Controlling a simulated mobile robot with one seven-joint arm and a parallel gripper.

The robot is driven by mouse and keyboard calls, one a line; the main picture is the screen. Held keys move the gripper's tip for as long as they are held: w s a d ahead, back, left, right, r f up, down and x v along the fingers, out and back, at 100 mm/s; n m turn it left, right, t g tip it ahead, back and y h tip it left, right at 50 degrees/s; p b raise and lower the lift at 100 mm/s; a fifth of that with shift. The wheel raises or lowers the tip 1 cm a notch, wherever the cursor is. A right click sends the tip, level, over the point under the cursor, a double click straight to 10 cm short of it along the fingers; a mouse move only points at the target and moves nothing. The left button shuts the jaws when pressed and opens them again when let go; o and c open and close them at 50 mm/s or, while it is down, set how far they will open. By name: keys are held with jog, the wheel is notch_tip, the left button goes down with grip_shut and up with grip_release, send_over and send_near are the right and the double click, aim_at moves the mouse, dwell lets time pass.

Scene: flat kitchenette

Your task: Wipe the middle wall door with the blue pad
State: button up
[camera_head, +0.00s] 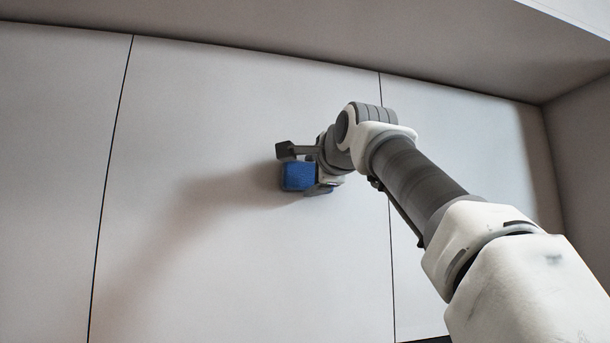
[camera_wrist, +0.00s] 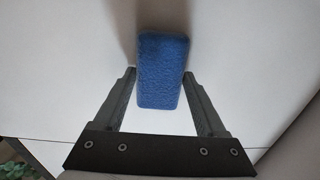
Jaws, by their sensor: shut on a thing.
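The blue pad (camera_head: 298,177) is a small rough-textured block, held at the face of the middle wall door (camera_head: 220,110). In the wrist view the blue pad (camera_wrist: 160,72) sits between the two dark fingers of my gripper (camera_wrist: 160,78), which is shut on it. In the head view my gripper (camera_head: 290,165) is at the right-centre part of the middle door. The pad looks to be against or very close to the door; exact contact cannot be told. My gripper's far side is partly hidden by my wrist.
Flat pale doors lie on both sides, the left door (camera_head: 50,130) and the right door (camera_head: 470,130), split by thin dark seams. An overhanging soffit (camera_head: 330,35) runs above, and a side wall (camera_head: 585,160) closes the right. The middle door's left part is clear.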

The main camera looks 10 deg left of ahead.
jog(key=shift+w+d, duration=0.65)
jog(key=shift+d, duration=0.65)
jog(key=shift+w+d, duration=0.6)
jog(key=shift+d, duration=0.7)
jog(key=shift+w+d, duration=0.65)
jog(key=shift+d, duration=0.65)
jog(key=shift+a, duration=0.1)
jog(key=shift+s+a, duration=0.85)
jog(key=shift+a, duration=0.85)
jog(key=shift+s+a, duration=0.8)
jog(key=shift+a, duration=0.85)
jog(key=shift+s+a, duration=0.85)
jog(key=shift+a, duration=0.85)
jog(key=shift+b+v, duration=1.4)
jog(key=shift+v, duration=1.6)
jog(key=shift+s+d, duration=0.1)
jog(key=b+v, duration=0.1)
jog(key=v, duration=0.1)
jog(key=shift+s+d, duration=0.15)
jog(key=shift+s, duration=0.2)
